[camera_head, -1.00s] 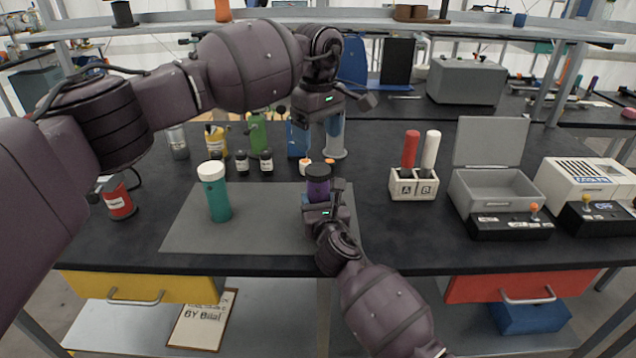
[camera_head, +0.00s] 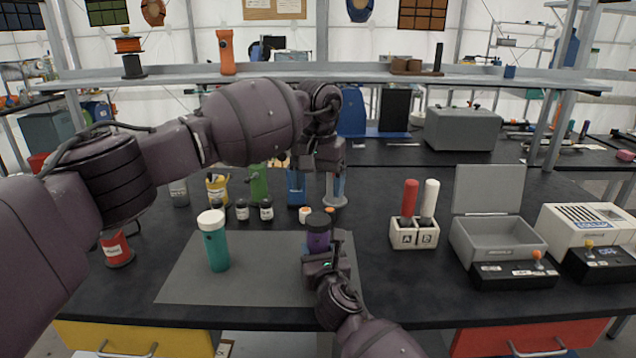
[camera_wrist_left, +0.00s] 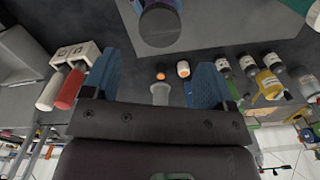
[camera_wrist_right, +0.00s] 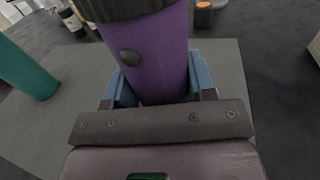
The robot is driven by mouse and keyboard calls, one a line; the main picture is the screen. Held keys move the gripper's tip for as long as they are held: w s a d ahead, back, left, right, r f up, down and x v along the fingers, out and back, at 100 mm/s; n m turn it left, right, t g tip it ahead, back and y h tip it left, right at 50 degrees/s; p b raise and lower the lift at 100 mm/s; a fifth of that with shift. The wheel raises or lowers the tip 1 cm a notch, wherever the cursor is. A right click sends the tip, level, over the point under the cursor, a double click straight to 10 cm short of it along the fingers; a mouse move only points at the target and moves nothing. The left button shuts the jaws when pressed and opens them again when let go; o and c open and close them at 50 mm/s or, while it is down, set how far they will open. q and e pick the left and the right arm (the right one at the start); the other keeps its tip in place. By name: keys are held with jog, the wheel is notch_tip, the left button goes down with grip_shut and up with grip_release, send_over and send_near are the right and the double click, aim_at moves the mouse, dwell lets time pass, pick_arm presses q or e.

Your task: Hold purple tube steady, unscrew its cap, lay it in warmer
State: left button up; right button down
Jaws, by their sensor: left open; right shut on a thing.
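The purple tube (camera_head: 319,240) stands upright at the right of the grey mat, its dark cap (camera_head: 318,219) on top. My right gripper (camera_head: 322,258) is shut around its lower body; the right wrist view shows the purple tube (camera_wrist_right: 150,55) between the blue fingers. My left gripper (camera_head: 322,176) is open and empty behind and above the tube. In the left wrist view the dark cap (camera_wrist_left: 160,25) lies beyond the open fingers (camera_wrist_left: 165,80), apart from them. The grey open-lidded box (camera_head: 492,240), seemingly the warmer, is at the right and looks empty.
A teal tube with white cap (camera_head: 215,245) stands on the grey mat (camera_head: 240,285). Several small bottles (camera_head: 243,210) stand behind it. A white rack (camera_head: 414,235) holds a red and a white tube. A white vented device (camera_head: 590,230) is far right.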

aim_at(318, 219)
pick_arm(q)
jog(key=shift+f, duration=4)
jog(key=shift+c, duration=0.3)
